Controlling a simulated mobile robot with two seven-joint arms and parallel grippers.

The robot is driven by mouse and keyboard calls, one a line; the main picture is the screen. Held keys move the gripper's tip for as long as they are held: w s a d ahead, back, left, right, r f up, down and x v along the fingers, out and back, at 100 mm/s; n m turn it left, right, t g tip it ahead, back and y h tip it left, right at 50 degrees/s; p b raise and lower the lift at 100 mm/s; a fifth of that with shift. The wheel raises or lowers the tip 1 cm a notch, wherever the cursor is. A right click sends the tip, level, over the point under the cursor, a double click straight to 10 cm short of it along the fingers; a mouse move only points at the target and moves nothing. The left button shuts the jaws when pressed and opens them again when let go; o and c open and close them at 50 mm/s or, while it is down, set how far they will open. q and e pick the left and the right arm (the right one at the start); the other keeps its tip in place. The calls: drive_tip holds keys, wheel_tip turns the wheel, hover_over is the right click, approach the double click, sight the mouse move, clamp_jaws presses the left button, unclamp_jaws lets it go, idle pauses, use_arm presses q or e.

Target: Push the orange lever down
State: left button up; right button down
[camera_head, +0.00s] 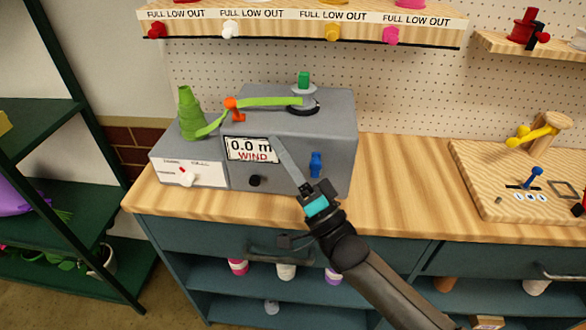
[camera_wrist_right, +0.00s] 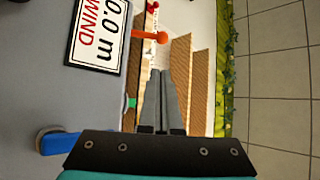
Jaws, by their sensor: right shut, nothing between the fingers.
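My right gripper (camera_head: 274,142) is shut and empty. Its long fingers slant up and left in front of the machine, with the tips beside the display's right side, below and right of the lever. In the right wrist view the shut fingertips (camera_wrist_right: 161,74) look apart from the lever. My left gripper is not in view.
A green ribbon (camera_head: 268,102) runs from the green spool (camera_head: 190,115) past the lever to the winding hub (camera_head: 303,97). A shelf (camera_head: 300,28) overhangs behind. The counter (camera_head: 390,190) right of the machine is clear.

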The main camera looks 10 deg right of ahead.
drive_tip(key=shift+v, duration=2.05)
drive_tip(key=shift+a+f, duration=0.1)
